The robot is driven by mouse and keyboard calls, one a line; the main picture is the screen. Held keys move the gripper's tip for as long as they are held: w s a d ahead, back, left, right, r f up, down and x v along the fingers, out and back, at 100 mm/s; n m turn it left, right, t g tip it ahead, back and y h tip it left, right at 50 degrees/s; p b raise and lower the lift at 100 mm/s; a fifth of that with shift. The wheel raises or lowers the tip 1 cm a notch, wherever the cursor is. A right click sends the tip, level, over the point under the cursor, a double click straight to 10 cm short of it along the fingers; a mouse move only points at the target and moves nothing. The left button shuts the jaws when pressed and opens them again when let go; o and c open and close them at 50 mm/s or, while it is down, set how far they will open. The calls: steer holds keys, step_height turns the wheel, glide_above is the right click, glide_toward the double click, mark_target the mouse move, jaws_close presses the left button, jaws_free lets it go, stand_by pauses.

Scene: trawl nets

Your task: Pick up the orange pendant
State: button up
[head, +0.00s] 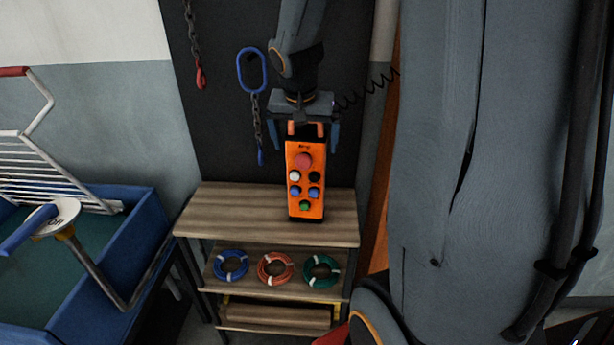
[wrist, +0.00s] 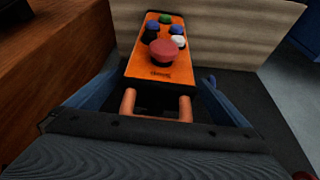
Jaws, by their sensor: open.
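The orange pendant (head: 306,192) has a red mushroom button, several smaller coloured buttons and a salmon-coloured loop handle (head: 306,128) on top. In the head view it appears upright with its lower end at the wooden bench top (head: 240,207). My gripper (head: 303,143) is above it, pointing down and open, with one blue finger on each side of the handle. In the wrist view the pendant (wrist: 150,68) extends away between the fingers of my gripper (wrist: 157,88), handle nearest. Gaps show between the fingers and the handle. Any contact with the pendant is hard to tell.
Blue, orange and green rope coils (head: 275,268) lie on the shelf below. A blue ring with a chain (head: 252,72) and a red hook (head: 200,76) hang on the dark panel behind. A blue bin (head: 120,235) stands left. The bench top left of the pendant is clear.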

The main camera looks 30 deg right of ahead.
steer(key=shift+x, duration=1.25)
steer(key=shift+d, duration=0.1)
steer(key=c, duration=2.2)
